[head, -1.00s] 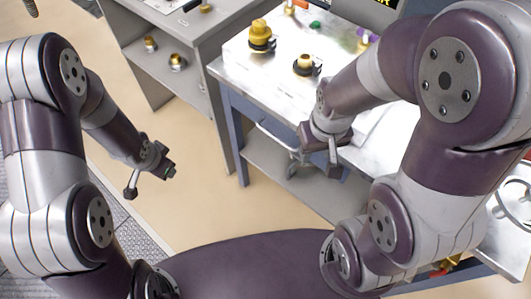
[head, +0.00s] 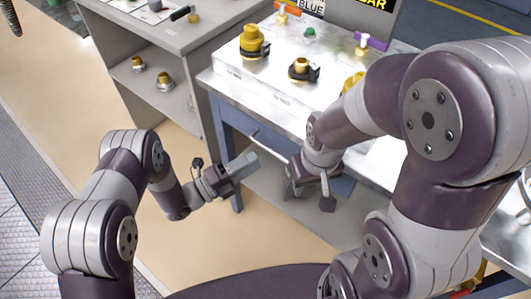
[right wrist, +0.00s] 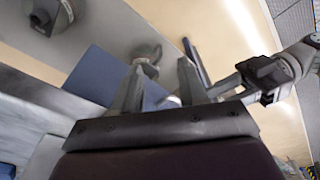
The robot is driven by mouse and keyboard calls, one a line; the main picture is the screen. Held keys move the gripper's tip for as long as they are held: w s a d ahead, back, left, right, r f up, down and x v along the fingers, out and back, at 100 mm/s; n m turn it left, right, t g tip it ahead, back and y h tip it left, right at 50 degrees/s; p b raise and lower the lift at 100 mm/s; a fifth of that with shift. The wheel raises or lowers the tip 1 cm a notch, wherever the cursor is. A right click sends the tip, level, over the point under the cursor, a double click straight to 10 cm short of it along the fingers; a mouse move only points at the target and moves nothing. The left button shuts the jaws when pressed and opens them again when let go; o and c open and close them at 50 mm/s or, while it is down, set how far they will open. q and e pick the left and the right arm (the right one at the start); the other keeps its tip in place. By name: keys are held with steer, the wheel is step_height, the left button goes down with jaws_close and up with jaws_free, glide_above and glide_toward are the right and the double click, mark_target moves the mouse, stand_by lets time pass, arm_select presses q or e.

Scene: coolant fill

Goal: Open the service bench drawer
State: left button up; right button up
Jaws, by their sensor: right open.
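The service bench (head: 225,82) has a bright metal top and a blue frame. A blue front panel (head: 236,115) lies under its top, with a pale bar-like handle (head: 268,142) partly hidden by my right arm. My right gripper (head: 310,190) hangs in front of the bench, below the top; its fingers are apart. In the right wrist view the open fingers (right wrist: 158,88) have a blue surface (right wrist: 95,75) beside them, and no grip on anything shows. My left gripper (head: 240,166) is left of the right one, pointing toward the bench; its finger gap is unclear.
Yellow-capped fittings (head: 252,40) and a brass-coloured fitting (head: 300,68) stand on the bench top. A grey shelf unit (head: 180,38) with brass parts (head: 165,80) stands at left. A lower shelf (head: 270,195) is under the bench. Tan floor is clear at left.

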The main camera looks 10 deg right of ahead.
arm_select(q)
steer(key=x, duration=0.5)
steer(key=shift+d, duration=0.1)
jaws_close()
arm_select(e)
steer(key=shift+f, duration=0.1)
